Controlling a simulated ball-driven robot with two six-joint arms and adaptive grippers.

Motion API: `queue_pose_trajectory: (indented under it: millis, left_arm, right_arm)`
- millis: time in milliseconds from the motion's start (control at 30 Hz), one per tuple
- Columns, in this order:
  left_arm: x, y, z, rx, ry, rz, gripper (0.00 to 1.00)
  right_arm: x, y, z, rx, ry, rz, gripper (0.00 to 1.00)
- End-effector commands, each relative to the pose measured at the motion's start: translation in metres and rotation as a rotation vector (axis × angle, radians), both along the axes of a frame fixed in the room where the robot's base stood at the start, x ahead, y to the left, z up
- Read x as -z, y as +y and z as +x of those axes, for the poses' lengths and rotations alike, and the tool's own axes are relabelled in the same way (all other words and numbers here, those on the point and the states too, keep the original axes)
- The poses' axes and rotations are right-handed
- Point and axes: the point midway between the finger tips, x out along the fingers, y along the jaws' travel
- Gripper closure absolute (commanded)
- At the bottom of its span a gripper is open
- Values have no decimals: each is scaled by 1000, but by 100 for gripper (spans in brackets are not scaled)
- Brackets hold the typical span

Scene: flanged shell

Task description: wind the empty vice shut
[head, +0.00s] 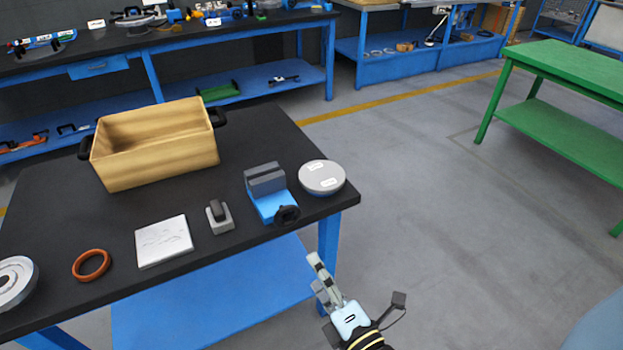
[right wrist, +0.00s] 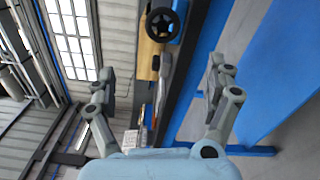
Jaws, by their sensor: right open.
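The vice (head: 266,196) stands near the right front edge of the dark workbench, with a blue base and grey jaws. Nothing shows between the jaws, and their gap is hard to judge. Its black handwheel (head: 287,214) faces the front edge; it also shows in the right wrist view, as a spoked black wheel (right wrist: 162,25) at the top centre. My right gripper (head: 317,274) is off the bench's front edge, apart from the handwheel. Its two fingers stand wide apart and empty in the right wrist view (right wrist: 160,74). My left gripper is not in view.
A grey round lidded part (head: 322,178) sits close right of the vice. A small grey block part (head: 219,216), a white plate (head: 163,241), an orange ring (head: 91,265) and a wooden crate (head: 155,162) are on the bench.

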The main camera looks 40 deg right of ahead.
Motion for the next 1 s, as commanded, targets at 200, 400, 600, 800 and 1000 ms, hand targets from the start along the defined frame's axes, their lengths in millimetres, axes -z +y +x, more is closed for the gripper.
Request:
queue_pose_trajectory:
  millis: [200, 400, 600, 800, 1000]
  left_arm:
    - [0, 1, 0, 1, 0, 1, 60]
    - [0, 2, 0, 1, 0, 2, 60]
    - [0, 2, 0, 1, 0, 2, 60]
    - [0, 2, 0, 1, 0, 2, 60]
    - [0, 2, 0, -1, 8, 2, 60]
  right_arm:
    - [1, 11, -47, 0, 1, -1, 14]
    - [1, 16, -71, 0, 0, -1, 14]
    - [0, 17, -75, 0, -1, -1, 14]
    - [0, 17, -74, 0, -3, 10, 14]
    - [13, 27, -66, -39, 5, 311, 14]
